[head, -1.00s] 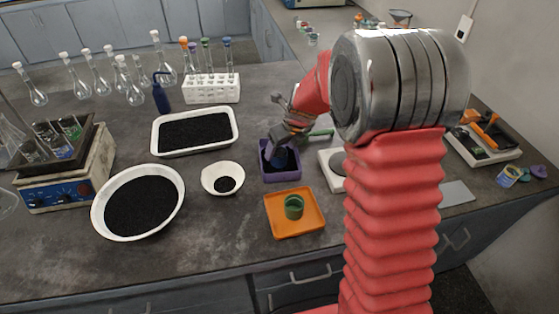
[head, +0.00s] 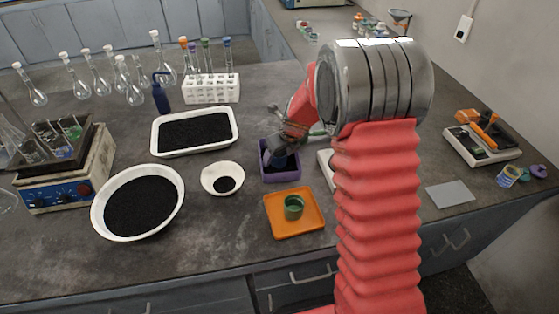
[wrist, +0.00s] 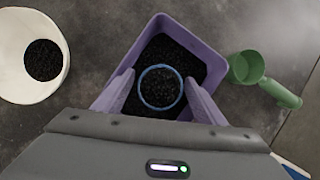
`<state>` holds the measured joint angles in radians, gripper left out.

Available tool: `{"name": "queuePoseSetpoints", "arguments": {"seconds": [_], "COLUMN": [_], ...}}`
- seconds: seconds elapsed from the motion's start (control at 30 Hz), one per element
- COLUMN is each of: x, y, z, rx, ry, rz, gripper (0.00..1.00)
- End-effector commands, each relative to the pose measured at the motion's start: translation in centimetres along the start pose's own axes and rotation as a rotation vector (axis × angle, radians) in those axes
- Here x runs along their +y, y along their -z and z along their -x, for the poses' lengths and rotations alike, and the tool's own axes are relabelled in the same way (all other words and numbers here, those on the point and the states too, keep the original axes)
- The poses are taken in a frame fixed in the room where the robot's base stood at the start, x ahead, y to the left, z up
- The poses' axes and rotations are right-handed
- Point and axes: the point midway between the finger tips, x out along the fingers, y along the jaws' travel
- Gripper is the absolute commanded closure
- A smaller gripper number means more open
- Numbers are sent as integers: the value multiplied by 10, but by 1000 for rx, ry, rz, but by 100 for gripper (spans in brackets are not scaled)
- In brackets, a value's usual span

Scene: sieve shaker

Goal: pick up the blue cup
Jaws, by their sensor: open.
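The blue cup (wrist: 160,88) shows from above in the wrist view as a blue rim filled with dark granules. It is inside the purple tray (wrist: 137,48), surrounded by more dark granules. My gripper (wrist: 161,78) is open, its two fingers on the left and right of the cup, with a small gap seeming to remain on each side. In the head view my gripper (head: 277,157) reaches down into the purple tray (head: 283,177), and the gripper largely hides the cup there.
A white bowl (head: 210,186) stands left of the purple tray, and an orange tray (head: 281,229) with a green cup (head: 293,207) lies in front. A green scoop (wrist: 246,68) lies close to the tray's right side. A white tray (head: 155,140) of dark granules is behind left.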

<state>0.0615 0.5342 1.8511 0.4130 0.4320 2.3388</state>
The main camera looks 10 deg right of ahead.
Motion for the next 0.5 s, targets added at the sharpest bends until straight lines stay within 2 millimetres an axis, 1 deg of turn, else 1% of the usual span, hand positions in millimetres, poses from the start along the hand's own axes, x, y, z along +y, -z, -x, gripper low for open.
{"name": "queuePoseSetpoints", "arguments": {"seconds": [0.4,0.43,0.5], "x": [0,0,0], "y": [0,0,0], "z": [1,1,1], "rx": [0,0,0], "ry": [0,0,0], "rz": [0,0,0], "gripper": [35,36,41]}}
